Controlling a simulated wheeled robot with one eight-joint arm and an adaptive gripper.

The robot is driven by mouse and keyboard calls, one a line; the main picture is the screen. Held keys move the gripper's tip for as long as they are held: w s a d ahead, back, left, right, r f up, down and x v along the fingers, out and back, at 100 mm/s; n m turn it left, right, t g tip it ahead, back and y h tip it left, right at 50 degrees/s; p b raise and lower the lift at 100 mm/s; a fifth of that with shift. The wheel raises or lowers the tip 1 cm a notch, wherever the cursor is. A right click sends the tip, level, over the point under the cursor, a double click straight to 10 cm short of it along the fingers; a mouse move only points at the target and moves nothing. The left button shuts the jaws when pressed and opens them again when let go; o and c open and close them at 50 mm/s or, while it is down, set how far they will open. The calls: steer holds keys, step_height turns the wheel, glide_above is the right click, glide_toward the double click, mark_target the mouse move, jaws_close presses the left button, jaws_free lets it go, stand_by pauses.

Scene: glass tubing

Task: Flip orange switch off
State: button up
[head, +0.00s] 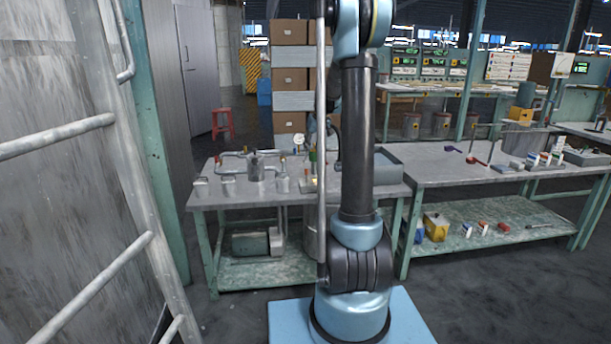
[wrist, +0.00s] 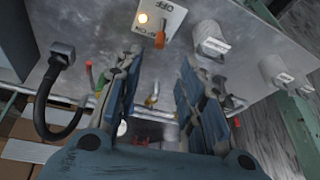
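The orange switch (wrist: 160,40) is a small lever on a pale plate (wrist: 171,17) with dark OFF and ON lettering, at the top middle of the wrist view. I cannot tell clearly which way the lever is set. My gripper (wrist: 163,62) is open and empty, its two fingers on either side of the lever's line in the picture. The lever is beyond the fingertips and no contact shows. In the head view my own arm hides the gripper, and the switch is too small to make out.
The plate is on a grey metal table (head: 228,197). Pipework (head: 255,165) and metal fittings (wrist: 212,42) stand near it. A black hose (wrist: 48,90) curves at the wrist view's left. A second table (head: 455,175) holds small parts. A ladder-like metal frame (head: 132,185) is at left.

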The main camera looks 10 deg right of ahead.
mark_target(307, 169)
steer(key=x, duration=1.5)
steer(key=shift+a+f, duration=0.1)
steer(key=shift+f, duration=0.25)
steer(key=shift+c, duration=0.2)
jaws_close()
steer(key=shift+a, duration=0.1)
